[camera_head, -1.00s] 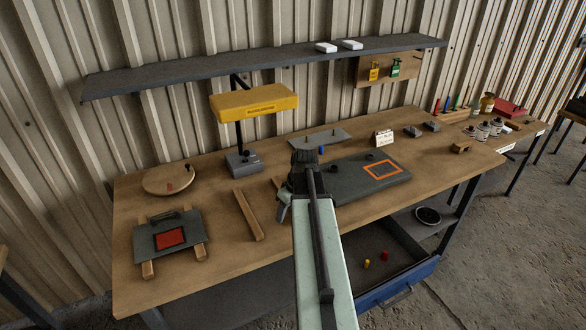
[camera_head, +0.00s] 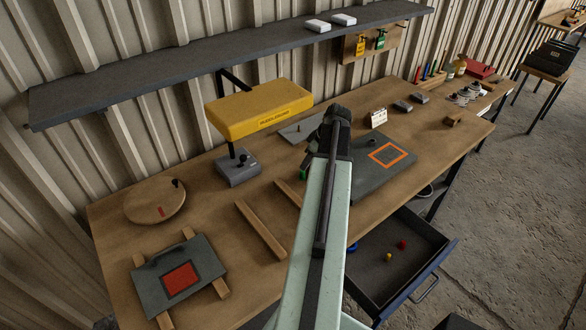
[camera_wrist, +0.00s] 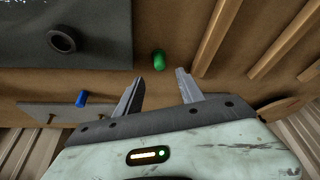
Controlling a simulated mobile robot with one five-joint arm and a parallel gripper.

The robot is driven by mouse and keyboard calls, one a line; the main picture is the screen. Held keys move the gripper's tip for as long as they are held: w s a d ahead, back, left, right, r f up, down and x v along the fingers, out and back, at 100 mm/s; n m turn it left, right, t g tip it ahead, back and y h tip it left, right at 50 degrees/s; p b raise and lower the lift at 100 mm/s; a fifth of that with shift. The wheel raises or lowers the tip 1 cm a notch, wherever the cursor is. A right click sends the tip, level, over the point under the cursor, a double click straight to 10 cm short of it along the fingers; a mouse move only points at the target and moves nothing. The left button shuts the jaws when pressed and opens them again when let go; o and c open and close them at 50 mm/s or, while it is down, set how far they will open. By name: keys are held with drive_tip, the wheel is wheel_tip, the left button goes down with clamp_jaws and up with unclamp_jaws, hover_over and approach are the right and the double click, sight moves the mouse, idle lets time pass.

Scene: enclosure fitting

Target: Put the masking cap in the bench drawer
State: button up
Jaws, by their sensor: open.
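Several small coloured caps are in view, and I cannot tell from looks alone which is the masking cap. A green cap (camera_wrist: 158,60) lies on the bench just beyond and between my fingertips; its edge shows beside my arm in the head view (camera_head: 303,174). A blue cap (camera_wrist: 81,98) is near the thin grey plate, left of my fingers. My gripper (camera_wrist: 159,76) is open with nothing between its fingers; my arm hides the fingertips in the head view. The bench drawer (camera_head: 405,285) is pulled open, with a yellow cap (camera_head: 389,257) and a red cap (camera_head: 403,244) inside.
A dark block with an orange square (camera_head: 375,175) lies right of my arm. Wooden strips (camera_head: 260,230) lie to the left. A yellow lamp (camera_head: 258,110) stands behind, under a grey shelf (camera_head: 230,55). A small blue thing (camera_head: 352,246) shows beside my arm at the drawer.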

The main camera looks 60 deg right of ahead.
sight(303, 172)
drive_tip(key=shift+s+b+x, duration=0.1)
drive_tip(key=shift+b+x, duration=1.85)
drive_tip(key=shift+x, duration=0.05)
drive_tip(key=shift+s+b+x, duration=0.15)
drive_tip(key=shift+b+x, duration=1.75)
drive_tip(key=shift+x, duration=0.1)
drive_tip(key=shift+r, duration=0.1)
clamp_jaws()
